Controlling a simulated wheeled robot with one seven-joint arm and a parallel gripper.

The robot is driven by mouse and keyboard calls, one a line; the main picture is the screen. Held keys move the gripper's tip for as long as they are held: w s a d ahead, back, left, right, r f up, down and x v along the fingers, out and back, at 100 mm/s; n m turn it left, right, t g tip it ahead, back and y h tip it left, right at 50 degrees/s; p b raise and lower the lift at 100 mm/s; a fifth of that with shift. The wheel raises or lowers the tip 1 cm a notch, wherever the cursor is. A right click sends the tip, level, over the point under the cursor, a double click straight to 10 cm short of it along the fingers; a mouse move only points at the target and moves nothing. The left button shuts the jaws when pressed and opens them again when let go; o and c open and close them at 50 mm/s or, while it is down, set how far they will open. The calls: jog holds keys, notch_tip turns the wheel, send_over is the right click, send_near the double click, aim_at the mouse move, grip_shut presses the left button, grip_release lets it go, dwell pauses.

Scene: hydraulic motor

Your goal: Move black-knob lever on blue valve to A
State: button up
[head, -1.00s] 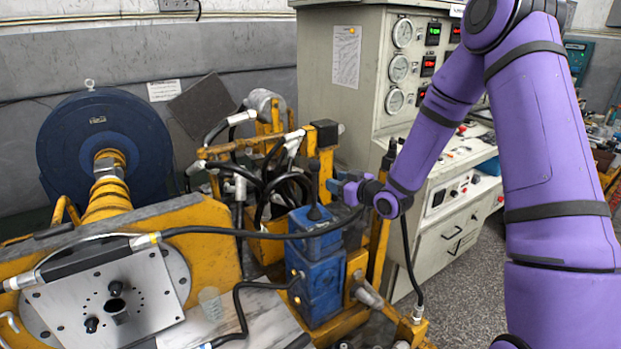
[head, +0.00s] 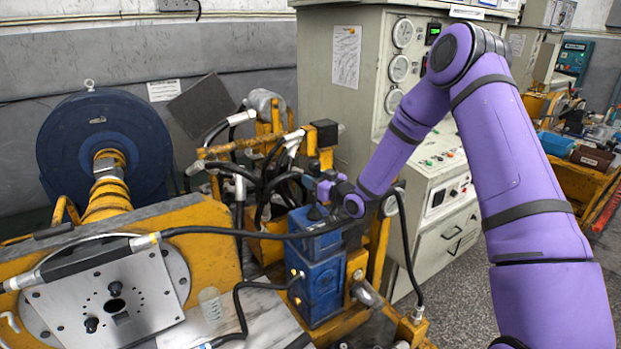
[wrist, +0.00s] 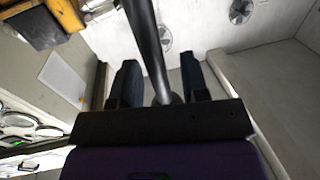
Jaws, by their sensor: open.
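The blue valve (head: 316,262) stands in the middle of the head view, a blue block on the yellow frame. A black boot (head: 316,213) sits on its top, at the base of the lever. My gripper (head: 322,187) is just above the valve top, at the lever's place, and hides the upper lever and black knob in the head view. In the wrist view a dark rod (wrist: 147,40), which looks like the lever, runs between the two fingers of my open gripper (wrist: 160,78). I cannot tell whether either finger touches it. No mark A is readable.
A black hose (head: 250,234) crosses in front of the valve. Several hoses and yellow frame parts (head: 270,150) crowd behind it. The grey control cabinet (head: 345,110) stands behind right. A clear cup (head: 211,305) is on the bench at left.

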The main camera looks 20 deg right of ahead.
jog(key=shift+x, duration=0.75)
grip_shut()
jog(key=shift+s+a+f+n+g+h, duration=0.15)
jog(key=shift+s+a+f+n, duration=0.15)
jog(key=shift+a+n, duration=0.6)
jog(key=shift+s+a+f+n+g+h, duration=0.15)
jog(key=shift+s+a+n, duration=0.15)
jog(key=shift+a+n, duration=0.5)
jog(key=shift+s+a+f+n+g+h, duration=0.1)
jog(key=shift+s+a+f+n, duration=0.2)
jog(key=shift+a+n, duration=0.6)
grip_release()
jog(key=shift+a, duration=0.1)
